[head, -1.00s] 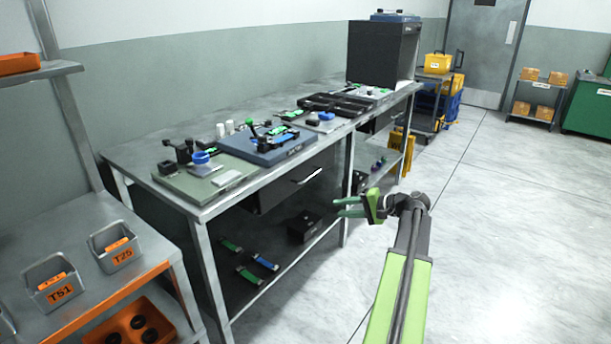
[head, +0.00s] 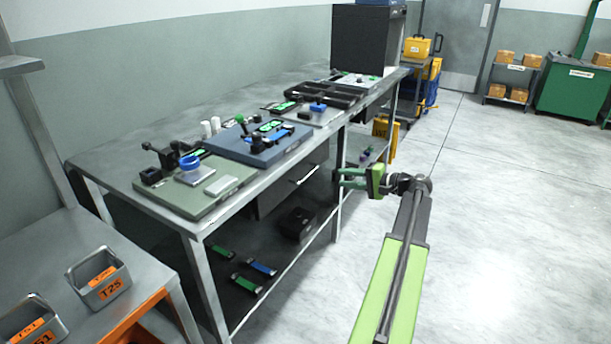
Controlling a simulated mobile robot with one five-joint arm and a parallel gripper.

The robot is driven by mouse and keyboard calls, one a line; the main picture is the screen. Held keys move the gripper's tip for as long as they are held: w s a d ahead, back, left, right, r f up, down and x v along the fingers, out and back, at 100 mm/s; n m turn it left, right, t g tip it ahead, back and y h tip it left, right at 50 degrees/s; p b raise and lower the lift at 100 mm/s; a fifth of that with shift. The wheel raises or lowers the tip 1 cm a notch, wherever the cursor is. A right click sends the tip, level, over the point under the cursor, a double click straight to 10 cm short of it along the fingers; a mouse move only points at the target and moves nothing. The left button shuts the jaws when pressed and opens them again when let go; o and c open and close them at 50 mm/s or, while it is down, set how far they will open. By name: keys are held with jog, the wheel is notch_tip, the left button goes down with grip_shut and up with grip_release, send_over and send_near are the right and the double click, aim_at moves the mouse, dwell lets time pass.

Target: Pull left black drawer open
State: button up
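The left black drawer (head: 281,191) hangs under the workbench top and looks closed. Its silver bar handle (head: 304,175) runs across the front. My gripper (head: 340,178) is in front of the bench, to the right of this handle in the picture and apart from it. Its two green fingers point left toward the bench, with a gap between them and nothing held. A second black drawer (head: 366,111) sits farther right under the same bench and is partly hidden by a bench leg.
The workbench (head: 130,160) carries fixtures, trays and a large black cabinet (head: 362,40). Its lower shelf holds webbing pieces and a dark box (head: 297,223). A grey rack with bins (head: 98,270) stands at near left. The floor (head: 500,210) on the right is clear.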

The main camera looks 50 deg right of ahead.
aim_at(309, 174)
jog(key=b+x, duration=0.2)
jog(key=x, duration=1.3)
jog(key=shift+a+b, duration=0.1)
jog(key=shift+b, duration=0.25)
jog(key=shift+s, duration=0.1)
grip_shut()
dwell(0.3)
